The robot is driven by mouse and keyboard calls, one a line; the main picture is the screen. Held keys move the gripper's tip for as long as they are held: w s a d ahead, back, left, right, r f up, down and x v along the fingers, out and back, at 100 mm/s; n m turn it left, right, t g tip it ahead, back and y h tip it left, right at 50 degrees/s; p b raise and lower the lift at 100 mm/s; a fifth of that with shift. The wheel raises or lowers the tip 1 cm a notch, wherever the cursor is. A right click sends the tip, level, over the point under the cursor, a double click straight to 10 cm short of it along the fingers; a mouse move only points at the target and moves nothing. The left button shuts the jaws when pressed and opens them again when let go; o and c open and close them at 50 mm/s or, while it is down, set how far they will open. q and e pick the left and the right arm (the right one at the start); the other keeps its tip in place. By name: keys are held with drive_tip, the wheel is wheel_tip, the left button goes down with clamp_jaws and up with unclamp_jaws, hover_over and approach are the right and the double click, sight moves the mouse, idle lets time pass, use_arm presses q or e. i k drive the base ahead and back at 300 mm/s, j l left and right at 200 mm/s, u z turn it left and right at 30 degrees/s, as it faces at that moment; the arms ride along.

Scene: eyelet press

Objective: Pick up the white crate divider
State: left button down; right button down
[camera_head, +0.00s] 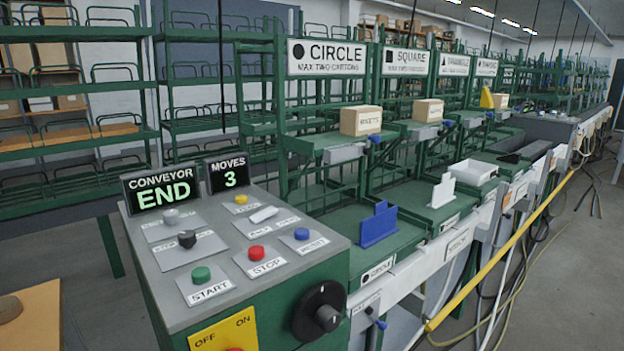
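A white divider-like piece (441,191) stands upright on a green shelf surface right of the picture's middle. It has a flat face with a stepped top edge. A similar blue piece (378,226) stands upright nearer to me, on the green surface behind the CIRCLE label. Neither of my grippers shows in this view.
A control panel (222,288) with coloured buttons stands in front, its displays reading CONVEYOR END and MOVES 3. A white tray (473,173) sits beyond the white piece. Cartons (361,121) rest on upper shelves. A yellow rail (500,252) runs along the right; floor beyond is partly clear, with cables.

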sight(443, 193)
drive_tip(key=i+l+u, duration=0.1)
drive_tip(key=i+l, duration=0.15)
drive_tip(key=i+l+u, duration=0.1)
drive_tip(key=l, duration=0.3)
drive_tip(key=i+l+u, duration=0.1)
drive_tip(key=i+l, duration=0.2)
drive_tip(key=i+l+u, duration=0.1)
drive_tip(key=l, duration=0.3)
drive_tip(key=i+l+u, duration=0.1)
drive_tip(key=i+l, duration=0.15)
drive_tip(key=i+l+u, duration=0.1)
drive_tip(key=l, duration=0.4)
drive_tip(key=i+l+u, duration=0.1)
drive_tip(key=i+l, duration=0.15)
drive_tip(key=l, duration=0.15)
